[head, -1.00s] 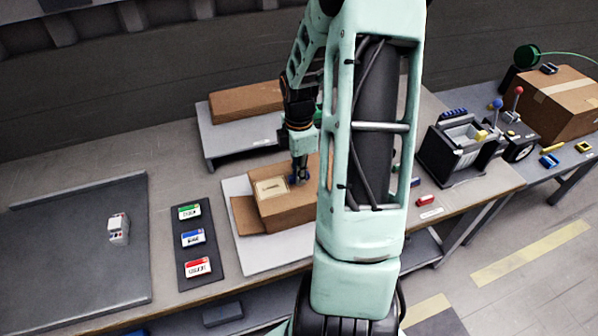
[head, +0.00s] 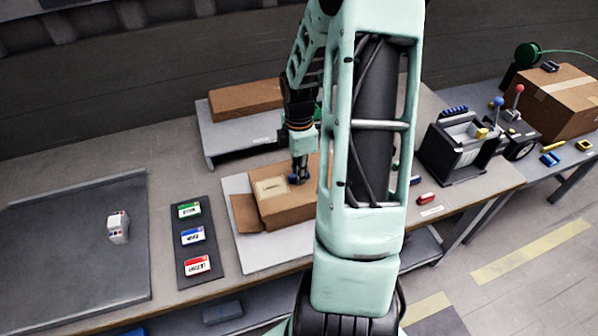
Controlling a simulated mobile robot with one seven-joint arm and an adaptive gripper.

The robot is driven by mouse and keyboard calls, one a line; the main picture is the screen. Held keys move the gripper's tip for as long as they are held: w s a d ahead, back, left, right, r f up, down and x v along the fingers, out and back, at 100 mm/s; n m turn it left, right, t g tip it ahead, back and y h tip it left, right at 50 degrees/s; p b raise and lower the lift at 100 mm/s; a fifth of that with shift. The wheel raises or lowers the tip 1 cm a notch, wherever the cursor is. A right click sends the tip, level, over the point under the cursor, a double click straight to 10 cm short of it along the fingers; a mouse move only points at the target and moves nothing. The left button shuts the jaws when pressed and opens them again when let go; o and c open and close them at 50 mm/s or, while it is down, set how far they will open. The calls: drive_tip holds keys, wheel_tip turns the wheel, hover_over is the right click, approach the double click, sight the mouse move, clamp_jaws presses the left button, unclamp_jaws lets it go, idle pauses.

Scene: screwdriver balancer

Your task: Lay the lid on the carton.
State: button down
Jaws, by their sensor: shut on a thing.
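The brown carton (head: 283,214) sits on a pale board on the bench, left of my arm's large link. A brown flap or panel (head: 245,214) sticks out at the carton's left. What lies between the fingertips is too small to see. My arm hides the carton's right part.
A long brown box (head: 246,101) lies on a low grey stand (head: 222,138) behind. A dark strip (head: 205,271) with several coloured cards is left of the pale board (head: 252,262). A grey tray (head: 60,250) holds a small white item. Machines stand at right.

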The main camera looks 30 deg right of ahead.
drive_tip(key=shift+f, duration=0.15)
drive_tip(key=c, duration=1.8)
unclamp_jaws()
drive_tip(key=shift+c, duration=0.2)
wheel_tip(320, 180, up, 12)
